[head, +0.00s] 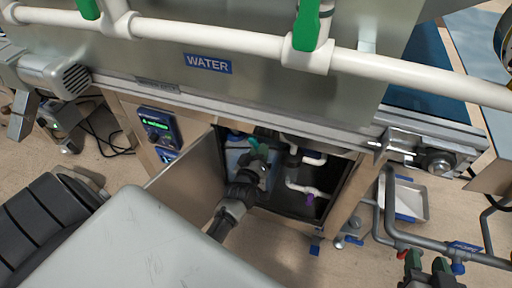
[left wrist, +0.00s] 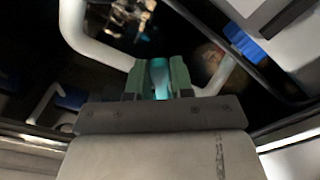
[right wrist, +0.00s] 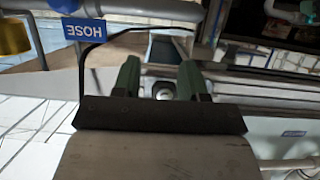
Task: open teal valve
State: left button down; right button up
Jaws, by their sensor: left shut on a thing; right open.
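The teal valve (left wrist: 160,80) shows in the left wrist view as a teal handle between the two green fingertips of my left gripper (left wrist: 158,72). In the head view my left gripper (head: 262,150) reaches into the open cabinet under the machine, and a bit of teal shows at its tips. My left gripper is shut on the teal handle. The valve's body and its pipe joint are mostly hidden by the gripper. My right gripper (head: 425,258) is low at the right of the head view, open and empty; its spread fingers also show in the right wrist view (right wrist: 160,78).
The cabinet door (head: 185,180) stands open left of my left arm. White pipes with a purple valve handle (head: 309,198) are inside, to the right. Green-handled valves (head: 306,28) sit on the white pipe above. A grey pipe (head: 420,242) runs near my right gripper.

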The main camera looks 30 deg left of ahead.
pick_arm(q)
jog(key=shift+w+d+r+n+p, duration=0.1)
jog(key=shift+d+r+n+p, duration=0.35)
jog(key=shift+n, duration=1.3)
jog(key=shift+d+r+n+p, duration=0.1)
jog(key=shift+r+n+p, duration=0.6)
jog(key=shift+n, duration=1.1)
jog(key=shift+w+d+r+n+p, duration=0.1)
jog(key=shift+d+r+n+p, duration=0.35)
jog(key=shift+n, duration=1.3)
pick_arm(e)
jog(key=s+d+f+g+h, duration=0.2)
jog(key=s+d+f+g, duration=0.2)
jog(key=s+g, duration=0.5)
jog(key=shift+s+d+f+m+g+h, duration=0.15)
jog(key=shift+s+f+m+g+h, duration=0.2)
jog(key=shift+s+f, duration=0.8)
pick_arm(q)
jog(key=shift+a+r, duration=0.15)
jog(key=shift+r, duration=0.05)
pick_arm(e)
jog(key=shift+f, duration=0.1)
pick_arm(q)
jog(key=c, duration=1)
grip_release()
jog(key=shift+s, duration=0.15)
